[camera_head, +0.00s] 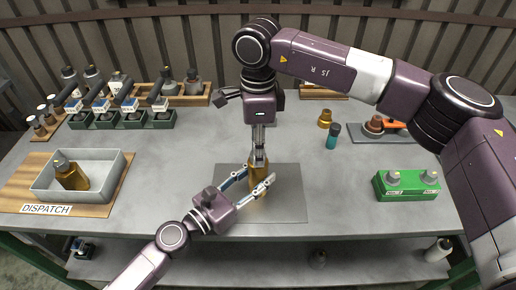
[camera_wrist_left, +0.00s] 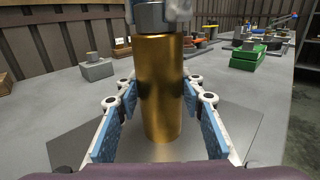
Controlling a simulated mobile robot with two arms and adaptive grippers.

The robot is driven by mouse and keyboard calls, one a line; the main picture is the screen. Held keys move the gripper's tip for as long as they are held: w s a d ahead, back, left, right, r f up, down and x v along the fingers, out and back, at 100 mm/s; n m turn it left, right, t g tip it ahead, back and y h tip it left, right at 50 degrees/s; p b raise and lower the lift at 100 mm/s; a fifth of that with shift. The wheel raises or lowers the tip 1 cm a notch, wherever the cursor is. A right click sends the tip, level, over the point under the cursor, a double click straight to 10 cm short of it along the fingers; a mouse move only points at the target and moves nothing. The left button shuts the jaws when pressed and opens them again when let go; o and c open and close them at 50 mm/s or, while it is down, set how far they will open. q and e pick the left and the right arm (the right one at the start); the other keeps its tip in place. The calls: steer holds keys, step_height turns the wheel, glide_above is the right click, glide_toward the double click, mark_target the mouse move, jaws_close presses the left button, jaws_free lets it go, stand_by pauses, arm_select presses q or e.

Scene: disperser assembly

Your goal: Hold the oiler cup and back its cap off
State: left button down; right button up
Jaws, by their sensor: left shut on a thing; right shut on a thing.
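The oiler cup (camera_head: 256,176) is a gold cylinder standing upright on the dark grey mat in the middle of the bench. It fills the centre of the left wrist view (camera_wrist_left: 160,90). My left gripper (camera_head: 247,182) comes in from the front with its blue-padded fingers on either side of the cup, shut on it. The grey cap (camera_wrist_left: 160,15) sits on top of the cup. My right gripper (camera_head: 260,158) points straight down over the cup and is shut on the cap, which its fingers mostly hide in the head view.
A green block (camera_head: 407,192) with two grey caps stands at right. A teal cylinder (camera_head: 332,137) and a small gold cup (camera_head: 325,118) stand behind. Racks line the back left.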

steer(key=shift+w+d+n, duration=0.1)
steer(key=shift+n, duration=0.3)
steer(key=o, duration=1.2)
steer(key=shift+c, duration=0.2)
steer(key=shift+r, duration=0.15)
step_height(320, 180, up, 12)
arm_select(q)
steer(key=c, duration=1.2)
jaws_free()
